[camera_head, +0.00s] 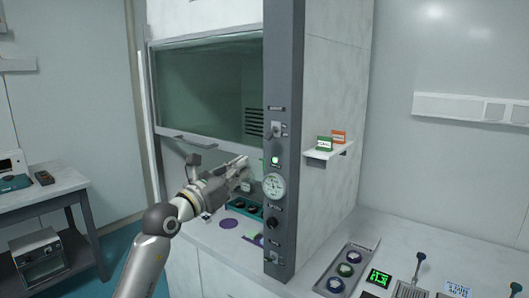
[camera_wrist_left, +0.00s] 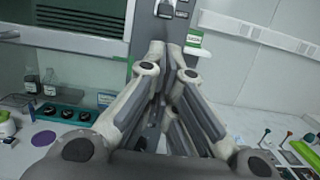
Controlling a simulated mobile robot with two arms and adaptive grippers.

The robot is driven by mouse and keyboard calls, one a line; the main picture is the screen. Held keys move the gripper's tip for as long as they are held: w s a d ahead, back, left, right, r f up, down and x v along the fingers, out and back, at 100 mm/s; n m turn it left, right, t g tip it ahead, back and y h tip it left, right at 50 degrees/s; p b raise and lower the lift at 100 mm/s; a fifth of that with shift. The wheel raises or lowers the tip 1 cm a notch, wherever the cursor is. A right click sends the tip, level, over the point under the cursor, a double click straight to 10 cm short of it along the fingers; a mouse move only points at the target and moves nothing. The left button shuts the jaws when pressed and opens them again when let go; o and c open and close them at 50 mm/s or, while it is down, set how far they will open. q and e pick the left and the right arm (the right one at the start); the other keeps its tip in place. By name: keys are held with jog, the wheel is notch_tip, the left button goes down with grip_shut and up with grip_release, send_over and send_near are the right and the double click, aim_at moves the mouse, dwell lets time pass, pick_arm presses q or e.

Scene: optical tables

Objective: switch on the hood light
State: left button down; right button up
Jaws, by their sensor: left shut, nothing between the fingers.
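The fume hood (camera_head: 205,85) has a half-raised glass sash, and its inside looks dim. On its dark front post are a toggle switch (camera_head: 277,131) at the top, a lit green indicator (camera_head: 275,160), a round gauge (camera_head: 274,186) and a dark knob (camera_head: 272,222). Their labels are too small to read. My left gripper (camera_head: 243,164) is shut and empty, just left of the post near indicator height and below the switch. In the wrist view, its fingers (camera_wrist_left: 172,52) point at the post, and the switch (camera_wrist_left: 165,9) shows beyond the tips. My right gripper is out of view.
A shelf (camera_head: 328,152) with green and orange boxes juts out right of the post. The sash handle (camera_head: 195,140) is close above my left arm. Bottles (camera_wrist_left: 40,82) and a rack of dark round items (camera_wrist_left: 62,113) stand in the hood. Levers (camera_head: 419,268) stand at the lower right.

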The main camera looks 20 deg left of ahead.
aim_at(268, 136)
pick_arm(q)
jog(key=shift+p+x, duration=1.7)
jog(key=shift+x, duration=3.35)
jog(key=shift+a+f, duration=0.1)
